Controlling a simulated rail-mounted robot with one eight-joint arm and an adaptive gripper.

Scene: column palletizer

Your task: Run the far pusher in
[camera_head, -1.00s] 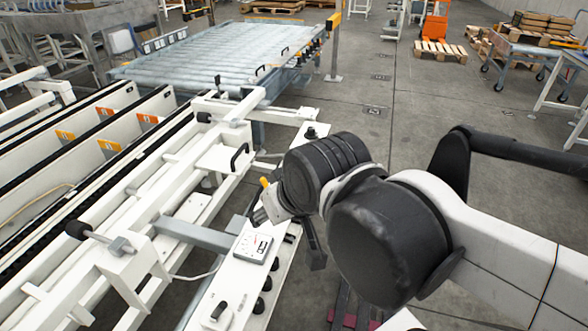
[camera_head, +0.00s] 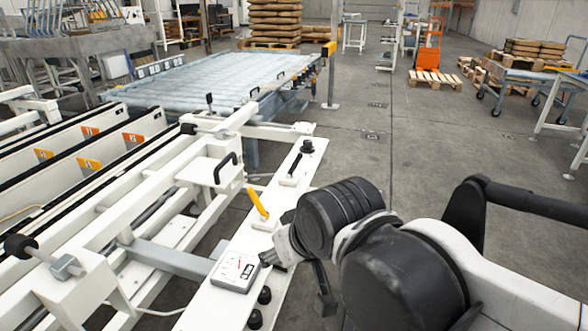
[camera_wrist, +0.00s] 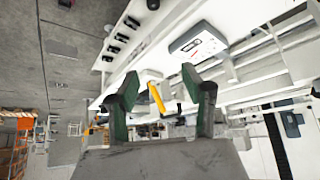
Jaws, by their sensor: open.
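A white panel (camera_head: 222,300) runs along the right side of the white machine frame. A yellow lever (camera_head: 258,203) stands tilted on it, and a black-knobbed lever (camera_head: 298,160) is farther along. A white block with a black loop handle (camera_head: 222,172) sits on the far part of the frame; I cannot tell for certain whether it is the far pusher. My gripper (camera_wrist: 164,92) is open and empty. In the wrist view the yellow lever (camera_wrist: 157,97) shows between the fingers, beyond them. In the head view my wrist partly hides the gripper, apart from the lever and beside the gauge box.
The gauge box (camera_head: 236,272) with a dial is on the panel close to my gripper. Black knobs line the panel's side. A roller conveyor (camera_head: 215,80) lies behind the frame. Channels with orange tags (camera_head: 88,164) are at left.

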